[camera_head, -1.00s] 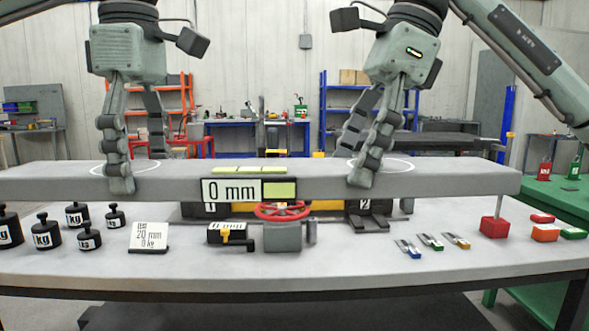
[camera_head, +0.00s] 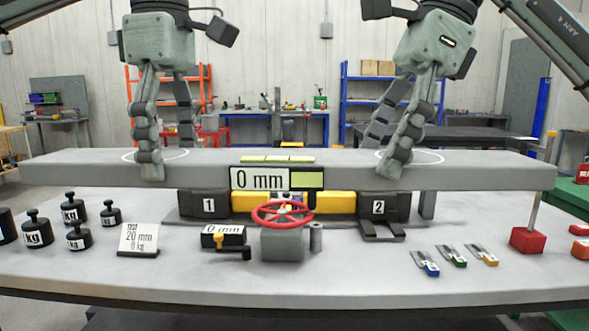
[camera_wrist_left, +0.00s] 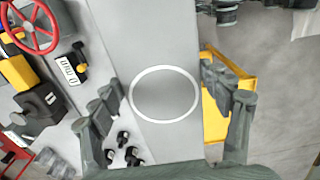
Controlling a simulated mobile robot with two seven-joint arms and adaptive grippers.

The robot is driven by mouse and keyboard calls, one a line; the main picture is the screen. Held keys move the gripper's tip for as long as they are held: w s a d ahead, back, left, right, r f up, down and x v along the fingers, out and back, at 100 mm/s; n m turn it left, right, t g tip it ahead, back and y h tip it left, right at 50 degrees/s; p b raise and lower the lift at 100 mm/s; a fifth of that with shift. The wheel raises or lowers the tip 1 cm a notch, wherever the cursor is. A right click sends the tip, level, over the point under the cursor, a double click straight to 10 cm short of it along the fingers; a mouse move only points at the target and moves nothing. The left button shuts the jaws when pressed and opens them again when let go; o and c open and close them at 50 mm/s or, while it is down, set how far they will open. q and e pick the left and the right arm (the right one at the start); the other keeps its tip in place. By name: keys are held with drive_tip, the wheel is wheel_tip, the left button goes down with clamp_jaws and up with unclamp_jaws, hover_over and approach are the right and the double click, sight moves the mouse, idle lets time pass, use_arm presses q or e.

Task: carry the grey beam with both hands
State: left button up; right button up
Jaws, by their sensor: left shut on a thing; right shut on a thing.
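The long grey beam (camera_head: 80,174) lies level across the head view, above the grey table. My left gripper (camera_head: 166,158) is shut on the beam's left part, at a white ring mark, with fingers on its near and far sides. My right gripper (camera_head: 390,158) is shut on the right part, at a second ring. The left wrist view shows the beam (camera_wrist_left: 160,40) running between the left fingers (camera_wrist_left: 165,100) with the ring (camera_wrist_left: 165,67) on its top. A "0 mm" display (camera_head: 259,179) shows at the beam's front. Whether the beam touches the supports below is unclear.
Black supports 1 (camera_head: 209,205) and 2 (camera_head: 379,207) stand beneath the beam beside a yellow bar (camera_head: 335,202). In front are a red handwheel (camera_head: 282,213), a sign (camera_head: 140,239), black weights (camera_head: 38,230), clips (camera_head: 425,262) and a red-based post (camera_head: 528,240).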

use_arm(q)
drive_tip(key=shift+r, duration=0.2)
use_arm(e)
drive_tip(key=shift+a+r, duration=0.1)
drive_tip(key=shift+r, duration=0.15)
